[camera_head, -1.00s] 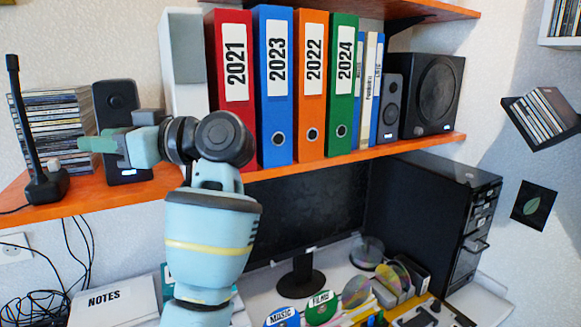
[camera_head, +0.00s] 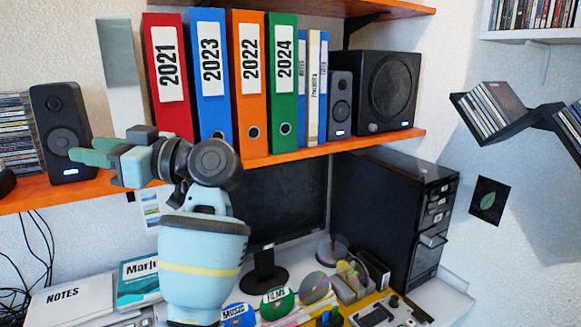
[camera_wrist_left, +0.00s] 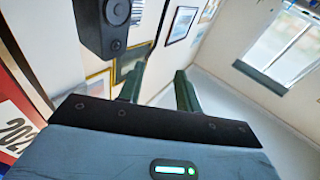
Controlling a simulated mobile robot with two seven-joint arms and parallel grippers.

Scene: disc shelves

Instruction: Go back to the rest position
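My left gripper (camera_head: 90,152) is raised in front of the orange shelf (camera_head: 290,152), pointing left, its tips near the lower right of a small black speaker (camera_head: 62,130). In the left wrist view its two green fingers stand apart with nothing between them, so the gripper (camera_wrist_left: 160,76) is open and empty. I cannot tell from the head view how far it is from the speaker. My right gripper is not in view.
Binders such as the red 2021 one (camera_head: 168,80) stand behind my left arm. A large black speaker (camera_head: 388,92) is at the shelf's right. Below are a monitor (camera_head: 285,205), a black computer tower (camera_head: 385,215) and discs (camera_head: 314,288). A wall rack (camera_head: 490,118) is at right.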

